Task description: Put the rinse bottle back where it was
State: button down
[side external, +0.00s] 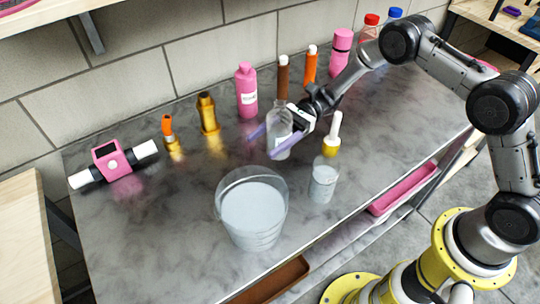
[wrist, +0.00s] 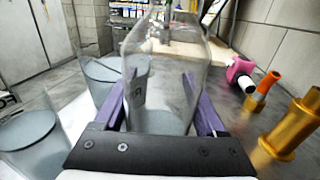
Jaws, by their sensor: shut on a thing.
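A clear, see-through bottle (side external: 280,122) with a pale label, which I take to be the rinse bottle, is between the purple fingers of my gripper (side external: 268,143). My gripper is shut on it. The bottle is roughly upright over the middle of the grey counter; whether its base touches the counter I cannot tell. In the wrist view the clear bottle (wrist: 163,75) fills the space between the fingers (wrist: 155,88), and dark lettering shows on its label, too partial to read.
A large bucket of liquid (side external: 252,205) and a smaller beaker (side external: 323,180) stand in front. A white-and-yellow item (side external: 332,138) is close right. A pink bottle (side external: 246,92), brass fitting (side external: 208,115) and pink-and-black device (side external: 112,162) are behind and left. Counter (side external: 150,240) is clear at front left.

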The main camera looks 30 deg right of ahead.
jog(key=shift+f, duration=2.45)
jog(key=shift+f, duration=0.15)
grip_release()
jog(key=shift+r, duration=0.2)
jog(key=d, duration=0.4)
jog(key=w+d, duration=0.1)
jog(key=d, duration=0.3)
jog(key=w+d, duration=0.1)
jog(key=d, duration=0.3)
jog(key=shift+w, duration=0.15)
jog(key=shift+a, duration=0.15)
